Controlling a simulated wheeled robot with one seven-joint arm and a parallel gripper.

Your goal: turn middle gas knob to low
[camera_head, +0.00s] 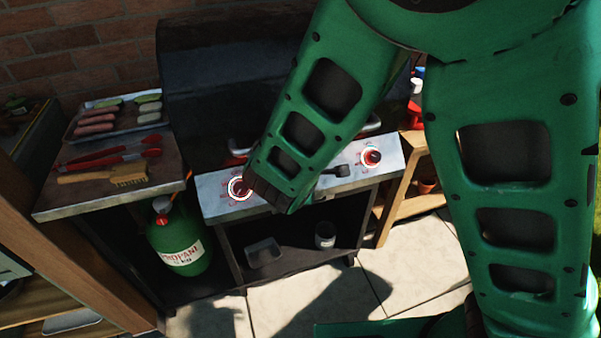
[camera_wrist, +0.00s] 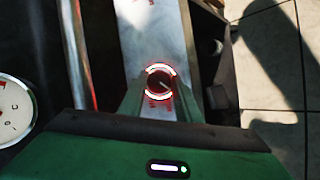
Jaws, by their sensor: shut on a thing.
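The grill's front panel (camera_head: 222,203) carries a left knob (camera_head: 239,188) and a right knob (camera_head: 371,157), each with a red and white ring. The wrist view shows the middle knob (camera_wrist: 159,82), dark and round, inside a lit red and white ring. A small pale mark on it points to the lower right of that picture. My gripper (camera_wrist: 160,92) is shut on this knob, with a finger on either side. Its fingertips are partly hidden.
A round thermometer (camera_wrist: 14,106) and a metal rail (camera_wrist: 76,45) are close beside my wrist. The side shelf (camera_head: 70,208) holds a food tray, red tongs (camera_head: 110,157) and a brush (camera_head: 128,175). A green propane tank (camera_head: 180,238) stands below. Paving in front is clear.

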